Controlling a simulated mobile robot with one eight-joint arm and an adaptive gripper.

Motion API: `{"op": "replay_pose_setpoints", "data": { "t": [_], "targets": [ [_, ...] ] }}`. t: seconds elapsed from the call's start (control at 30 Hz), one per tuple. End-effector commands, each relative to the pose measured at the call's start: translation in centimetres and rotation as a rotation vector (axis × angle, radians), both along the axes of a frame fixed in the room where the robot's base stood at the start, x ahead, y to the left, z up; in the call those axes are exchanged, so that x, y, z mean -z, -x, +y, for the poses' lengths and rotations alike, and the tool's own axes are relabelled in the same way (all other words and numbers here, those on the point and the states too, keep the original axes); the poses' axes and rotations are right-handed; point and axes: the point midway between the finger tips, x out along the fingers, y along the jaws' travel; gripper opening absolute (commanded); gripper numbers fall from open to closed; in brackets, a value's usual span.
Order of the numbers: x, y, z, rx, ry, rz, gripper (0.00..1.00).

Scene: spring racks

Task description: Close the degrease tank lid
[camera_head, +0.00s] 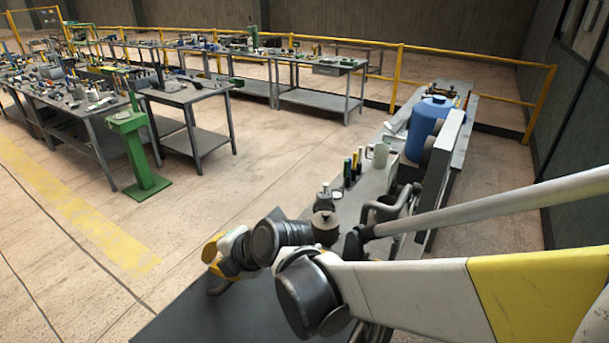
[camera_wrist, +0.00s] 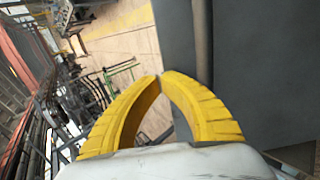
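An upright grey panel with a pale edge (camera_head: 447,150) stands on the right-hand bench, beside a blue drum; it looks like a raised lid, but I cannot tell for sure that it is the degrease tank lid. The tank's inside is not visible. My gripper (camera_head: 212,250) is low at the front of that bench, over its dark near end and well away from the panel. In the wrist view, its yellow fingers (camera_wrist: 160,77) meet at the tips with nothing between them. A large dark grey surface (camera_wrist: 265,70) fills the right of the wrist view.
The blue drum (camera_head: 429,125), a pale mug (camera_head: 377,155), several bottles and a small dark pot (camera_head: 326,228) stand on the bench (camera_head: 372,190). A green stand (camera_head: 140,160) and cluttered tables are at left. The floor between (camera_head: 260,155) is clear.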

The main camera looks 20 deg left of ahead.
Motion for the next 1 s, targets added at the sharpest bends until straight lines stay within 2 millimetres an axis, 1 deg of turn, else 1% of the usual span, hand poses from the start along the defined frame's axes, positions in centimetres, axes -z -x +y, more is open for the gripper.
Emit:
{"op": "replay_pose_setpoints", "data": {
  "t": [0.03, 0.17, 0.27, 0.4, 0.47, 0.5, 0.7, 0.8, 0.9, 1.0],
  "targets": [
    [1.2, -0.3, 1.2, -0.003, 0.026, 0.007, 0.00],
    [4.1, -1.1, 4.1, -0.004, 0.116, 0.032, 0.00],
    [7.0, -1.8, 6.6, -0.003, 0.197, 0.056, 0.00],
    [11.4, -2.7, 9.7, -0.003, 0.317, 0.090, 0.00],
    [13.3, -3.1, 10.8, -0.001, 0.367, 0.105, 0.00],
    [14.6, -3.3, 11.4, -0.001, 0.400, 0.114, 0.00],
    [20.5, -4.0, 13.8, 0.000, 0.543, 0.156, 0.00],
    [22.8, -4.2, 14.5, 0.000, 0.595, 0.172, 0.00],
    [24.7, -4.3, 14.9, 0.001, 0.590, 0.171, 0.00],
    [26.0, -4.4, 15.2, 0.001, 0.589, 0.171, 0.00]
  ]
}}
